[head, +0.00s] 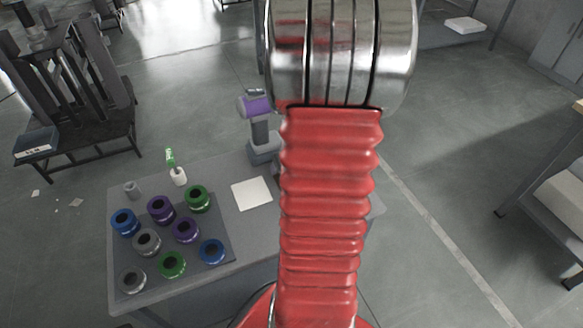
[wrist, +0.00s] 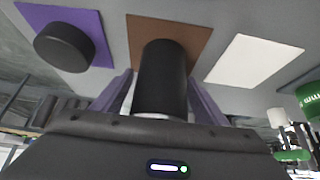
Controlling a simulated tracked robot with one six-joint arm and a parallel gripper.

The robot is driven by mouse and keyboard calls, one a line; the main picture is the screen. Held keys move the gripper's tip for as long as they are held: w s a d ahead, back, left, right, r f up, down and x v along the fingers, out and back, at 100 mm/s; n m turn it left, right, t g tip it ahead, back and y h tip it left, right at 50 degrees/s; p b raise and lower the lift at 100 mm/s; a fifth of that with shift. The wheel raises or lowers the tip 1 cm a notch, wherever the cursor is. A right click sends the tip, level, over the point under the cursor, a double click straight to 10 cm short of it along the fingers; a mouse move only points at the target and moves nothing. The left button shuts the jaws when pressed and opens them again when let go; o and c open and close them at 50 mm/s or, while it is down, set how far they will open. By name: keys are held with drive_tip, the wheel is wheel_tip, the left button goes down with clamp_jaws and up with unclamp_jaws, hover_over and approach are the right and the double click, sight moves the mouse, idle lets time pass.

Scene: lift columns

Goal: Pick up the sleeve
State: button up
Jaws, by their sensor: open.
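A black cylinder, which looks to be the sleeve (wrist: 165,72), stands at a brown square (wrist: 198,34) in the wrist view. My gripper (wrist: 160,80) is open, with one purple-grey finger on each side of the cylinder. A light band shows at the cylinder's near end, just above the gripper body. I cannot tell whether either finger touches it. In the head view my red arm covers this spot, so neither the cylinder nor the gripper shows there.
A short black disc (wrist: 64,47) sits on a purple square (wrist: 92,20), left of the cylinder. A white square (wrist: 242,60) lies bare on its right. Several coloured rings stand on a dark mat (head: 222,246) on the grey table (head: 150,298). A grey stand with a purple part (head: 257,106) rises behind.

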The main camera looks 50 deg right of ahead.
drive_tip(key=shift+c, duration=0.5)
clamp_jaws()
idle(0.5)
drive_tip(key=shift+r, duration=0.25)
drive_tip(key=shift+r, duration=4.8)
drive_tip(key=shift+r, duration=2.95)
drive_tip(key=shift+f, duration=0.1)
